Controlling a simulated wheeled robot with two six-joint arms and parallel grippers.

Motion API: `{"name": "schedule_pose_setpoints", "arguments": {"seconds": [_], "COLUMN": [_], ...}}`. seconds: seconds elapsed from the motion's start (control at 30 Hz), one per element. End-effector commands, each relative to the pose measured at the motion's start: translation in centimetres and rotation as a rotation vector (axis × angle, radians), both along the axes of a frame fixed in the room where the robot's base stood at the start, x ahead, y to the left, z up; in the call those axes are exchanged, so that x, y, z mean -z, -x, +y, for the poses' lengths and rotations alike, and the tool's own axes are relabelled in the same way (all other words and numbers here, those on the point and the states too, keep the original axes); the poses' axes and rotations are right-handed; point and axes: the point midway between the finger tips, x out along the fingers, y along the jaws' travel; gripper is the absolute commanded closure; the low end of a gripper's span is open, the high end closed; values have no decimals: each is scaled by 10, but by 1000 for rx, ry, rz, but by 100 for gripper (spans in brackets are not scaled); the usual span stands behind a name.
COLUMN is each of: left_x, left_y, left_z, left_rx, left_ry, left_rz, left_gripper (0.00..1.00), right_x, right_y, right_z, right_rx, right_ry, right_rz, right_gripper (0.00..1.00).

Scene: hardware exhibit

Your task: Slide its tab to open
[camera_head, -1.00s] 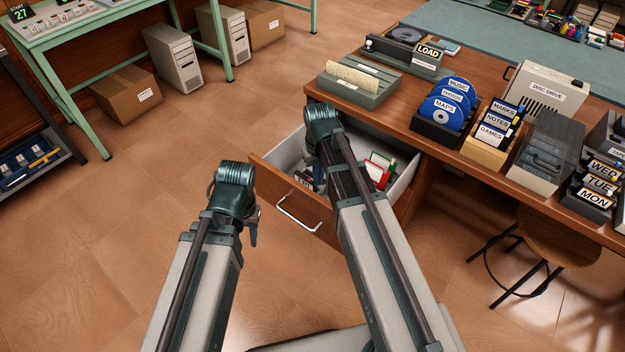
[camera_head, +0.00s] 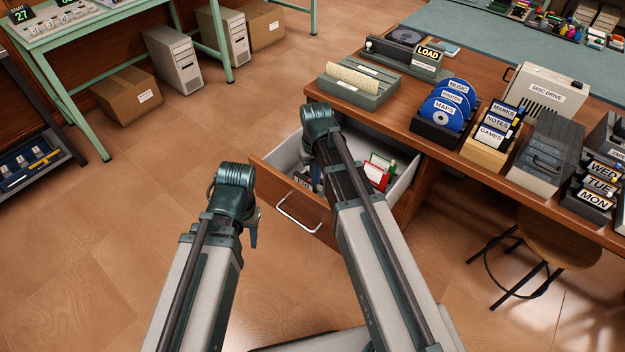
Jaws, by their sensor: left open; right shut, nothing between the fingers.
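A wooden drawer (camera_head: 292,211) stands pulled out from the desk, with a metal handle (camera_head: 298,214) on its front. Inside it lie a dark item with a pale label (camera_head: 303,181) and red, white and green flat items (camera_head: 378,171). No sliding tab can be made out. My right arm reaches over the drawer and covers its middle. My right gripper (camera_head: 317,178) points down inside it, mostly hidden behind my arm, beside the labelled item; contact cannot be told. My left gripper (camera_head: 253,234) is open, left of the drawer front, partly hidden by its wrist.
The desk top (camera_head: 400,118) holds a card tray (camera_head: 355,84), a rack of blue discs (camera_head: 437,133), labelled boxes (camera_head: 490,150) and a disc drive (camera_head: 545,92). A stool (camera_head: 560,238) stands at right. The floor left of the drawer is clear.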

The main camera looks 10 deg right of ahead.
Motion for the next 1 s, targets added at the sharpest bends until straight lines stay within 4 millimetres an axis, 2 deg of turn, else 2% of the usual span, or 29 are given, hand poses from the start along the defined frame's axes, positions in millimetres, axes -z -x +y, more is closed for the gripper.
{"name": "schedule_pose_setpoints", "arguments": {"seconds": [0.23,1.0], "left_x": [0,0], "left_y": [0,0], "left_z": [0,0], "left_rx": [0,0], "left_ry": [0,0], "left_rz": [0,0], "left_gripper": [55,55], "right_x": [0,0], "right_y": [-5,0], "right_z": [3,0], "right_rx": [-1,0], "right_ry": [0,0], "right_rz": [-1,0], "right_gripper": [100,100]}}
